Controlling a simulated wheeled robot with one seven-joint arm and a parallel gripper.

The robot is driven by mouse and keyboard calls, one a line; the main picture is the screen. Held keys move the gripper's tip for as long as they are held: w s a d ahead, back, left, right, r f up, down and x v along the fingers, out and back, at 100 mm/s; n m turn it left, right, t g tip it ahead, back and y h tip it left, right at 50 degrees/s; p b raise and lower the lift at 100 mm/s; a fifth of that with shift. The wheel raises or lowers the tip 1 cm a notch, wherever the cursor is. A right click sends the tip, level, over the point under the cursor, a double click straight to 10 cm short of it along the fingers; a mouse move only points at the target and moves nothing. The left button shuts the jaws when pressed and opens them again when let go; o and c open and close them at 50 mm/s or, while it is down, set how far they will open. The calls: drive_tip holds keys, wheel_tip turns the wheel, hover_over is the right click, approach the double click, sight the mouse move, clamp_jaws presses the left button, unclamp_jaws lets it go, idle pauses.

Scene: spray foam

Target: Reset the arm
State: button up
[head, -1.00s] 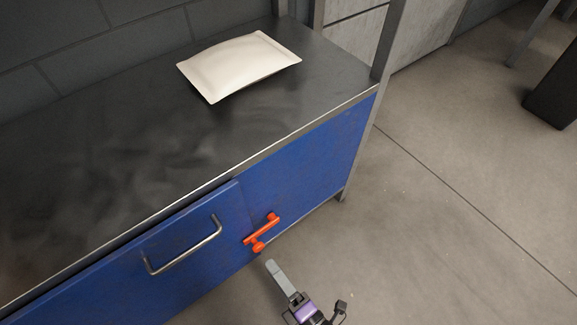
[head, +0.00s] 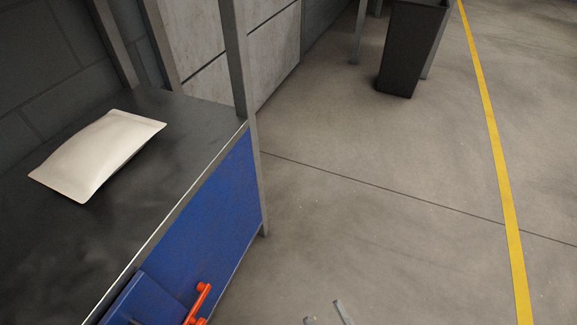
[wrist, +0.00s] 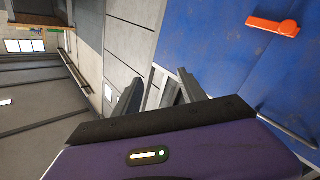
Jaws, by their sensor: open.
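My gripper shows in the wrist view (wrist: 155,95), with its two dark fingers spread apart and nothing between them. In the head view only the grey fingertips (head: 326,316) show at the bottom edge, over the floor to the right of the blue cabinet (head: 215,210). The orange latch (head: 200,300) on the cabinet front is at the bottom of the head view, left of the fingertips. The latch also shows at the upper right of the wrist view (wrist: 275,25), apart from the gripper.
A pale pouch (head: 97,153) lies on the dark bench top (head: 50,245) above the cabinet. A dark bin (head: 408,45) stands on the floor at the back. A yellow line (head: 490,110) runs down the right side. The floor between is clear.

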drive_tip(key=s+d+r+m+g+h+p, duration=0.1)
drive_tip(key=s+d+r+m+h, duration=0.35)
drive_tip(key=s+d, duration=0.2)
drive_tip(key=s+d+r+m+g+h, duration=0.1)
drive_tip(key=s+d+r+m+h, duration=0.2)
drive_tip(key=s+d+r+m, duration=0.4)
wheel_tip(320, 180, up, 30)
drive_tip(key=n+p, duration=0.1)
drive_tip(key=p, duration=3.2)
drive_tip(key=shift+s+a+r, duration=0.2)
drive_tip(key=shift+a+r, duration=0.05)
drive_tip(key=shift+a, duration=0.15)
